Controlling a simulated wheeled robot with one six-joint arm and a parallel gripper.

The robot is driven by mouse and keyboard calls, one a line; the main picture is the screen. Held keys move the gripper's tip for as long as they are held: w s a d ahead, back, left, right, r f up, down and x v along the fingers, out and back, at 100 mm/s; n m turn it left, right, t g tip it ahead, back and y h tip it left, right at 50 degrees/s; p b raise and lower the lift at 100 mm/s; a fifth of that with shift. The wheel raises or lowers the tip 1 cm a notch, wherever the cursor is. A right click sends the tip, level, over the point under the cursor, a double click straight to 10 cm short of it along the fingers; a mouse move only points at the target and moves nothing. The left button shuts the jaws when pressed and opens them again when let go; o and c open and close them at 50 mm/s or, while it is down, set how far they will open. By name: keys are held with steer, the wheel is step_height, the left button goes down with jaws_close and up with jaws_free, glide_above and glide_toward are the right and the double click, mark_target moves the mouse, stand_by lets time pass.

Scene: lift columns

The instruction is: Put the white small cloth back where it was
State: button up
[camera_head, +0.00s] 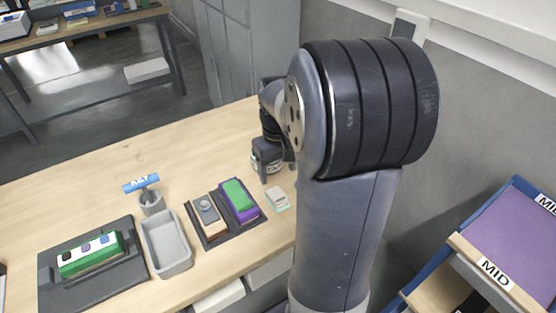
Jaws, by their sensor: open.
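A small whitish folded piece, apparently the white small cloth (276,193), lies on the wooden table (105,183) to the right of the dark tray. A pale green edge shows at its near side. My gripper (276,175) is open, with its fingers pointing down just behind the cloth and apart from it in the picture. I see nothing held between the fingers. My own arm hides the table to the right of the cloth and part of the gripper.
A dark tray (229,229) holds a grey-topped block (208,211) and a green-and-purple block (239,199). Left of it are an empty grey bin (166,244), a cup (151,202) with a blue KEY tag (141,183), and a green-and-white device (90,254). The table's back left is clear.

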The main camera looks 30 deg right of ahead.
step_height(320, 180, up, 3)
steer(key=shift+f, duration=0.15)
stand_by(1.1)
